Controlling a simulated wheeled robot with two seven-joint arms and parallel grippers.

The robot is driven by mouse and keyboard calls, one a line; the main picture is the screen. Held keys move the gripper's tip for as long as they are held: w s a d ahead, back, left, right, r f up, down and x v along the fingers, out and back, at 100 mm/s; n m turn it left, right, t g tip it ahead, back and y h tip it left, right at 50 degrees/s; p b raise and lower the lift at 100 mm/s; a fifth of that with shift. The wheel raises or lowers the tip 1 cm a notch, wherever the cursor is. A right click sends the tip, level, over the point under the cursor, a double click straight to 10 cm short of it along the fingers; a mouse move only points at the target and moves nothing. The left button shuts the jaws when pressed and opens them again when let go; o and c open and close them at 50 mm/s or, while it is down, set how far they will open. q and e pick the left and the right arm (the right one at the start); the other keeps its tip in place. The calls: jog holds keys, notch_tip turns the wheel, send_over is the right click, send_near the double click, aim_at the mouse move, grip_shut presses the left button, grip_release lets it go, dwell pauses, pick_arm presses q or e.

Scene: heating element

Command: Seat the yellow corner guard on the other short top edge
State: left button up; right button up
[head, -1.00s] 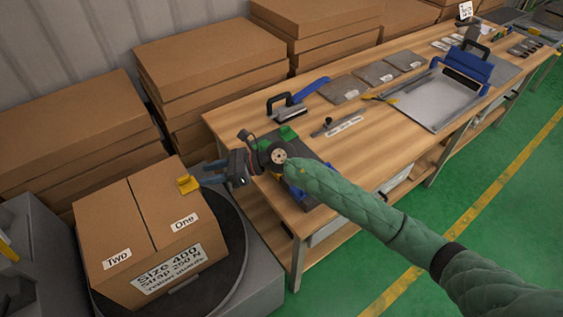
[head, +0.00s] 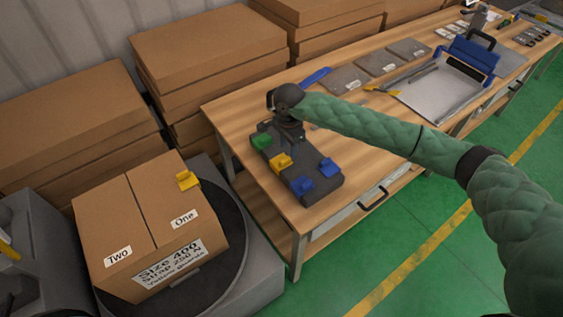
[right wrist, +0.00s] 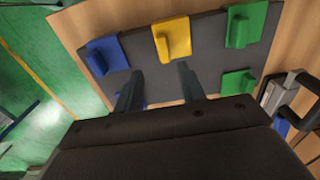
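A cardboard box (head: 150,225) labelled One and Two stands on a round dark turntable (head: 236,240). One yellow corner guard (head: 187,180) sits on its right top edge, near the One label. Another yellow corner guard (head: 281,161) lies on a dark tray (head: 318,196) on the bench; it shows in the right wrist view (right wrist: 172,40). My right gripper (head: 291,136) is over the tray's back part. In the right wrist view its fingers (right wrist: 159,73) are apart with nothing between them, and the yellow guard appears just beyond the tips. My left gripper is not in view.
The tray also holds blue guards (head: 303,186) and green guards (head: 261,140) close beside the yellow one. The wooden bench (head: 235,115) carries flat plates and tools farther back. Stacked cartons (head: 205,50) stand behind. Green floor is open at right.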

aim_at(283, 160)
jog(key=shift+a+f, duration=0.1)
jog(key=shift+f, duration=0.5)
jog(key=shift+a+f, duration=0.2)
jog(key=shift+f, duration=0.1)
jog(key=f, duration=0.1)
jog(key=a+f, duration=0.1)
jog(key=f, duration=0.1)
jog(key=shift+s+f+p, duration=0.2)
jog(key=shift+p, duration=0.2)
jog(key=shift+f, duration=0.45)
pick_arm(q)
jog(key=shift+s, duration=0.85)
pick_arm(e)
jog(key=shift+w, duration=0.1)
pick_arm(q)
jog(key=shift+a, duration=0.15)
pick_arm(e)
grip_shut()
